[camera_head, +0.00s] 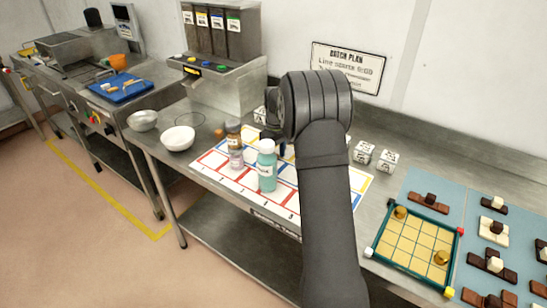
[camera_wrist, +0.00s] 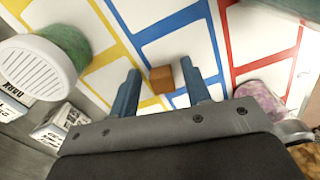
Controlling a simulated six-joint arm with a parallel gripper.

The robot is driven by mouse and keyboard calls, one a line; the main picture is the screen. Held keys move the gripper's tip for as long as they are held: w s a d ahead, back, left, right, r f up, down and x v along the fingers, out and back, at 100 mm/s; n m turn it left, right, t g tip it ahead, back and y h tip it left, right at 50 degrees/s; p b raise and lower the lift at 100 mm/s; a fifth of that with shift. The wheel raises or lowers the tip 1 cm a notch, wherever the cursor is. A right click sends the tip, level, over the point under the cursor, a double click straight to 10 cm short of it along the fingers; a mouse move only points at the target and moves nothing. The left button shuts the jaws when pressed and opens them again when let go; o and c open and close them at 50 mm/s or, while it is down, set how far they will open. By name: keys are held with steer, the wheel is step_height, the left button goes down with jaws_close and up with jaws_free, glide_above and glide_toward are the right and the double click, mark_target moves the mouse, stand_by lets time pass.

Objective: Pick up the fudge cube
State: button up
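The fudge cube (camera_wrist: 162,79), a small brown cube, shows in the wrist view on the white mat with coloured outlines (camera_wrist: 176,42), close to a blue and a yellow line. My gripper (camera_wrist: 160,68) is open, with one blue finger on each side of the cube and a gap between the cube and each finger. I cannot tell how far the fingertips are above the mat. In the head view my arm hides the cube and nearly all of the gripper; the mat (camera_head: 217,160) shows on both sides of the arm.
A teal bottle (camera_head: 267,166) and a brown-topped bottle (camera_head: 234,143) stand on the mat. White lettered cubes (camera_head: 363,152) lie to the right of my arm. A green-framed board (camera_head: 412,249) and chocolate pieces (camera_head: 431,203) are farther right. A white bowl (camera_head: 178,138) is at left.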

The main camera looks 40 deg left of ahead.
steer(key=c, duration=0.8)
steer(key=shift+r, duration=0.1)
steer(key=shift+c, duration=0.2)
